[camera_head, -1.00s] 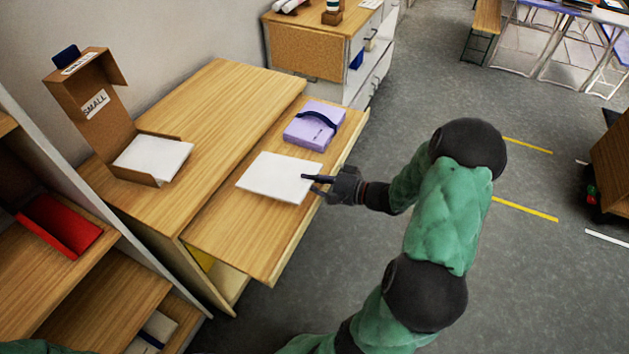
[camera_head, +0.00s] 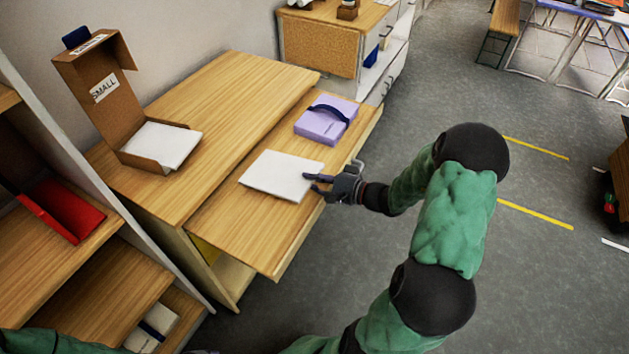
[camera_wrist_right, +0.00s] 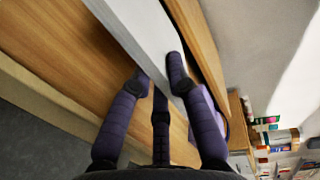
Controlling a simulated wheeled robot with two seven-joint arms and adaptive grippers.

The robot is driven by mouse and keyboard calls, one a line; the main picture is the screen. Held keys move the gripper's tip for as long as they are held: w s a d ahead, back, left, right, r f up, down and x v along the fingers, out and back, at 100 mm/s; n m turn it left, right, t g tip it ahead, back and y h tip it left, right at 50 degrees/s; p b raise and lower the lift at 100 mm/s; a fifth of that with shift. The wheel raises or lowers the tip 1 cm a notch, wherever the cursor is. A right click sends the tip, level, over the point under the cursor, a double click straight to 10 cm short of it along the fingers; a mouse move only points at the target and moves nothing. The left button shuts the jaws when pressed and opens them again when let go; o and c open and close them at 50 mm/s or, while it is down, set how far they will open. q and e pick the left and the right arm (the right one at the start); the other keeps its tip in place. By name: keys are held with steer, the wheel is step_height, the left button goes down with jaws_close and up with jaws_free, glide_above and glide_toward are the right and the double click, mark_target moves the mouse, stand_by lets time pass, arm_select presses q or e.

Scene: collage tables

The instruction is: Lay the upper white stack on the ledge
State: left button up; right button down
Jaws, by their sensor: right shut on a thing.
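A flat white stack (camera_head: 281,175) is level over the wooden ledge (camera_head: 232,230), the lower board along the desk's front. My right gripper (camera_head: 318,182) is shut on the stack's right edge. The right wrist view shows the stack (camera_wrist_right: 150,35) edge-on between dark fingers (camera_wrist_right: 160,88). I cannot tell whether its underside touches the ledge. Another white stack (camera_head: 160,144) lies in the open cardboard box marked SMALL (camera_head: 104,90) on the desk. My left gripper is not in view.
A lilac bundle with a dark band (camera_head: 327,120) lies on the ledge behind the held stack. The ledge's near end is bare. A shelf unit at left holds a red tray (camera_head: 62,210) and, lower down, a banded white stack (camera_head: 155,328).

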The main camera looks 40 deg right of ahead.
steer(key=shift+w+a+f+b, duration=0.1)
steer(key=shift+w+f+b, duration=0.15)
steer(key=shift+f+b, duration=0.2)
steer(key=shift+w+a+f+b, duration=0.1)
steer(key=shift+w+f+b, duration=0.1)
steer(key=shift+f+b, duration=0.2)
steer(key=shift+f, duration=0.1)
